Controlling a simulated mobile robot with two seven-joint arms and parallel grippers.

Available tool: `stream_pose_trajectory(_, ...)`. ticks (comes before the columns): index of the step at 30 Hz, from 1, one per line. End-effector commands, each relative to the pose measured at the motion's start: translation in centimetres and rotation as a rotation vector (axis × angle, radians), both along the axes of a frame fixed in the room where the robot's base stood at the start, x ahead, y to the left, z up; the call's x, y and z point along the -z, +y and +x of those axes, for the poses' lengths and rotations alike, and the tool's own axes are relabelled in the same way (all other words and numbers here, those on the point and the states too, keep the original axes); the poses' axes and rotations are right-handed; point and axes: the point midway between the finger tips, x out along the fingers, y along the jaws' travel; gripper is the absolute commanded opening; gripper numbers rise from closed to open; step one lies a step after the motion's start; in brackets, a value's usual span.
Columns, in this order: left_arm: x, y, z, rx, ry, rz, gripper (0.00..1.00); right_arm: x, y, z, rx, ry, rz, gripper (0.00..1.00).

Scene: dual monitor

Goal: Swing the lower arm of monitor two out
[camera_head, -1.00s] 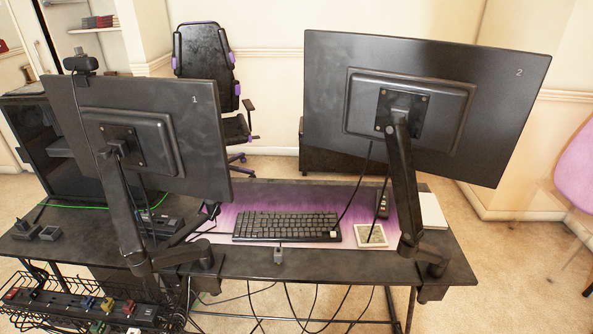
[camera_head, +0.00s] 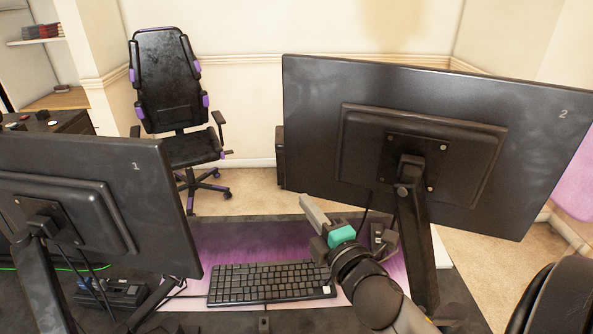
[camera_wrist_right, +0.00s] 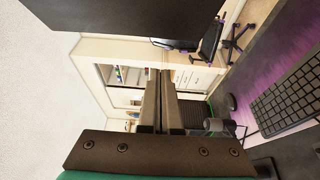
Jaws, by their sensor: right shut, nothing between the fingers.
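Monitor two (camera_head: 480,110), marked "2", stands at the right with its back to me. Its upper arm (camera_head: 417,250) slopes down from the mount behind the panel. The lower arm is near the bottom edge of the head view, dark and hard to make out beside my right arm. My right gripper (camera_head: 306,200) is shut and empty. My left gripper is not in view.
Monitor one (camera_head: 90,180) is at the left on its own arm (camera_head: 42,280). A keyboard (camera_head: 270,283) lies on the purple mat (camera_head: 235,238) between the monitor arms. An office chair (camera_head: 170,95) stands beyond the desk. Cables hang behind monitor two.

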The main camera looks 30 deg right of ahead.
Motion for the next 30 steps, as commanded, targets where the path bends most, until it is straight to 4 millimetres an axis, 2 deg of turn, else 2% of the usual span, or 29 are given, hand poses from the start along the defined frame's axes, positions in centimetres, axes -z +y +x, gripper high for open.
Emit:
stream_pose_trajectory(16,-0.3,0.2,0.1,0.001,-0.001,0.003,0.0,-0.1,-1.4,8.0,0.001,-0.001,-0.001,0.0)
stream_pose_trajectory(21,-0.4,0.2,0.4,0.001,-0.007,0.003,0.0,0.0,-3.5,9.3,0.001,0.001,-0.001,0.0)
stream_pose_trajectory(30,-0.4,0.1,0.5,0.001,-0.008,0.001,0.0,0.1,-4.6,10.1,0.0,0.002,0.001,0.0)
